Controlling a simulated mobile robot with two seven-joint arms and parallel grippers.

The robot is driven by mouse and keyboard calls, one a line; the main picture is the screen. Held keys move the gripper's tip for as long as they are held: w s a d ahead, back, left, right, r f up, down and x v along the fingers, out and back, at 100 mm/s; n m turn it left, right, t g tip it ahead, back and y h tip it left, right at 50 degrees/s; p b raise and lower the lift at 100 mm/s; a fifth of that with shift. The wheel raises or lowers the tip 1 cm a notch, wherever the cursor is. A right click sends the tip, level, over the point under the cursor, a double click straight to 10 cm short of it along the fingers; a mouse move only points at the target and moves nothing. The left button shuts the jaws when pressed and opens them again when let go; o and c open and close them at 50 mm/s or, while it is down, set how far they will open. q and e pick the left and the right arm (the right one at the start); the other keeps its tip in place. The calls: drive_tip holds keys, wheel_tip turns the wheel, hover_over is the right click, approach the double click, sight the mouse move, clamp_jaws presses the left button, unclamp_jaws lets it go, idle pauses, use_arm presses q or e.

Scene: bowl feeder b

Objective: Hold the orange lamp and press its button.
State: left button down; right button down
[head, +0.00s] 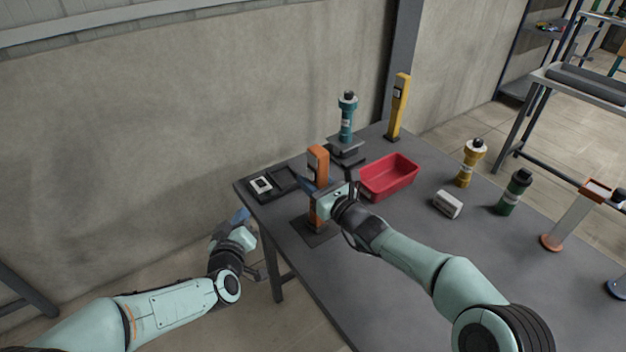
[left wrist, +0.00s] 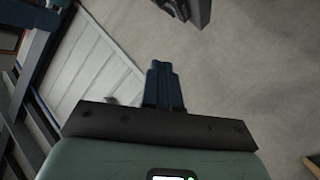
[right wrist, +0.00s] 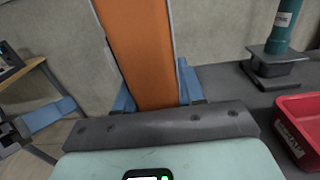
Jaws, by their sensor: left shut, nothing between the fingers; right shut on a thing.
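The orange lamp (head: 318,165) stands upright on a dark mat near the left end of the table. Its orange body fills the upper middle of the right wrist view (right wrist: 142,50). My right gripper (head: 316,191) is shut on the lamp's body, with one blue finger on each side of it. The lamp's lower part is partly hidden behind the gripper. My left gripper (head: 240,217) is shut and empty, off the table's left edge and apart from the lamp. Its closed blue fingers show in the left wrist view (left wrist: 166,85). I cannot make out the button for certain.
A red bin (head: 389,188) stands right of the lamp. Behind are a teal lamp (head: 347,122) on a dark stand and a yellow post (head: 398,108). A white-and-black device (head: 261,185) lies at the left corner.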

sight(310, 174)
use_arm(q)
drive_tip(key=s+d+r+m+t+h, duration=0.3)
drive_tip(key=d+r+t, duration=0.25)
drive_tip(key=r, duration=0.35)
drive_tip(key=w+d, duration=0.5)
drive_tip(key=d, duration=0.2)
drive_tip(key=shift+d+h, duration=0.2)
drive_tip(key=shift+h, duration=0.2)
drive_tip(key=shift+w+d+f, duration=0.1)
drive_tip(key=shift+f, duration=0.05)
idle(1.3)
drive_tip(key=shift+w+d, duration=0.2)
drive_tip(key=shift+d, duration=0.05)
drive_tip(key=shift+w+d, duration=0.2)
drive_tip(key=shift+d, duration=0.05)
idle(0.6)
drive_tip(key=shift+s+a, duration=0.1)
drive_tip(key=shift+a, duration=0.05)
drive_tip(key=shift+s+a, duration=0.4)
drive_tip(key=shift+a, duration=0.1)
